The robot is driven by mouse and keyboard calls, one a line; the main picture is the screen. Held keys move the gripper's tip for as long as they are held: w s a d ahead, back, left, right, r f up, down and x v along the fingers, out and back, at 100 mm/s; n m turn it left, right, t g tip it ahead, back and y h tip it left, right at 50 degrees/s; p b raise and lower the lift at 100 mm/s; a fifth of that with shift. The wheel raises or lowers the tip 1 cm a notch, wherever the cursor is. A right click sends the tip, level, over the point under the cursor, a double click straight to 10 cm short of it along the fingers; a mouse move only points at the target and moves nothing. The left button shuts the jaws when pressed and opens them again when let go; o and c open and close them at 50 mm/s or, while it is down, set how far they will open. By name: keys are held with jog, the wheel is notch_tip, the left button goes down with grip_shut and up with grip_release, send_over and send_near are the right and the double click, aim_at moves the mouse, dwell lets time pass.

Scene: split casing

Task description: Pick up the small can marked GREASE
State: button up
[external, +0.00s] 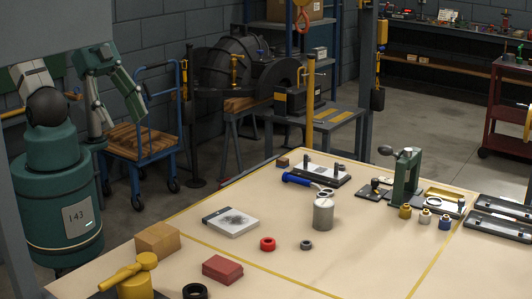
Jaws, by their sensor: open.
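A grey metal can (323,213) stands upright near the middle of the beige table (340,262). Any lettering on it is too small to read, so I cannot tell whether it is marked GREASE. Three small capped pieces, one yellow (405,212), one white (425,216) and one blue (445,222), stand at the right; no marking is readable on them either. My gripper (120,128) is at the upper left, beyond the table's left edge, far from the can. Its fingers point down, spread apart, with nothing between them.
A grey-white block (231,222), a red ring (267,244), a small grey ring (306,245), a red block (222,269) and a cardboard-coloured box (157,240) lie around the can. A blue-handled tool (297,180) lies behind it. A green press (406,180) stands at right.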

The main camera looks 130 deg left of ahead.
jog(key=shift+w, duration=0.1)
jog(key=n+g+p, duration=0.1)
jog(key=n+g, duration=0.6)
jog(key=n, duration=0.8)
send_over(324, 202)
jog(key=f, duration=2.1)
jog(key=shift+d+f, duration=0.2)
jog(key=shift+d, duration=0.05)
jog(key=shift+w+a+f, duration=0.1)
jog(key=shift+a+f, duration=0.05)
jog(key=shift+f, duration=0.1)
